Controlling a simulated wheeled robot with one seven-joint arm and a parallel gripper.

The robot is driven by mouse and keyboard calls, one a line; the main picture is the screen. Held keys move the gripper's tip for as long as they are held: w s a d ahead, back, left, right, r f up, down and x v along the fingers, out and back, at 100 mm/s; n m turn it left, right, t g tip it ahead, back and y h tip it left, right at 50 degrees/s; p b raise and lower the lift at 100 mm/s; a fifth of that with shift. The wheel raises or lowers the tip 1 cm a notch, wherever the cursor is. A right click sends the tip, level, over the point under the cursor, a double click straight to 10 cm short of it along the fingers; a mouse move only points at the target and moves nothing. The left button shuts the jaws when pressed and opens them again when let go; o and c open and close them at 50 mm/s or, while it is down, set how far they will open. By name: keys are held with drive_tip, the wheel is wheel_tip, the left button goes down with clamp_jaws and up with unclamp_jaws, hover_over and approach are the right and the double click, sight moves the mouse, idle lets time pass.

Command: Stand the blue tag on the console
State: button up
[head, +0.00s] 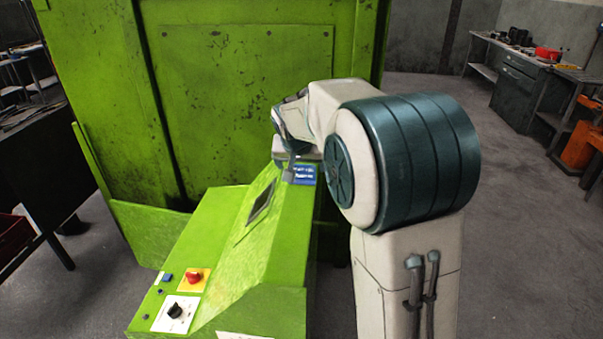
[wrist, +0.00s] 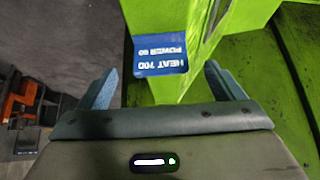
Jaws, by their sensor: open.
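The blue tag (head: 303,174) has white lettering and is at the far end of the sloped green console (head: 222,262), just below my gripper. In the wrist view the tag (wrist: 160,55) reads "HEAT 700 POWER 60" upside down, and a bend shows along its lower edge. My gripper (wrist: 166,85) is open, with one blue-grey finger on each side of the tag's near edge. I cannot tell whether either finger touches it. In the head view my gripper (head: 290,158) is partly hidden by my own arm.
The console carries a red button on a yellow plate (head: 194,280), a black knob on a white plate (head: 175,312) and a dark screen (head: 260,202). The tall green press (head: 240,90) stands right behind. A workbench (head: 525,75) is at the far right, with open floor before it.

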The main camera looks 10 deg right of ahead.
drive_tip(key=v, duration=0.7)
drive_tip(key=s+f+n+g, duration=0.1)
drive_tip(key=s+f, duration=0.2)
drive_tip(key=s, duration=0.7)
drive_tip(key=s+d+f+n+g+y, duration=0.1)
drive_tip(key=s+f, duration=0.2)
drive_tip(key=s, duration=0.7)
drive_tip(key=s+d+f+n+y, duration=0.1)
drive_tip(key=s+f, duration=0.2)
drive_tip(key=s, duration=0.7)
drive_tip(key=shift+f+n+g+b, duration=0.4)
drive_tip(key=shift+c, duration=0.2)
